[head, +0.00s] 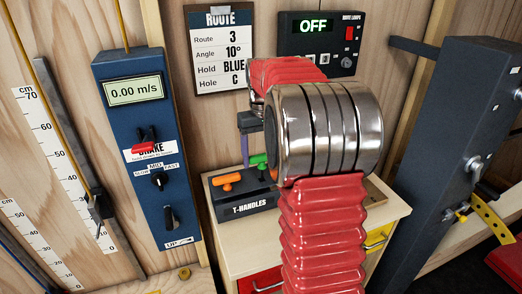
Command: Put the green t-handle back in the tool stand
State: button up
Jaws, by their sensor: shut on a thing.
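The black tool stand (237,199), marked T-HANDLES, sits on the small cabinet's top. An orange t-handle (227,181) lies across the top of the stand at its left. The green t-handle (259,160) shows just over the right part of the stand, partly hidden by my arm. My gripper (252,162) points down there, with one purple finger showing at the green handle's left. It is shut on the green t-handle. My red and chrome arm hides the other finger and the stand's right end. I cannot tell whether the green handle's shaft is in a hole.
The wooden cabinet (224,238) has red and yellow drawers. A blue control panel (145,150) stands at left, a route sign (222,50) and a lamp box reading OFF (319,45) behind. A dark steel post (447,140) stands at right.

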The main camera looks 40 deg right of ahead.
aim_at(261, 165)
jog(key=shift+f, duration=2.45)
jog(key=o, duration=1.3)
jog(key=shift+c, duration=0.2)
notch_tip(261, 165, up, 14)
jog(key=shift+f, duration=0.1)
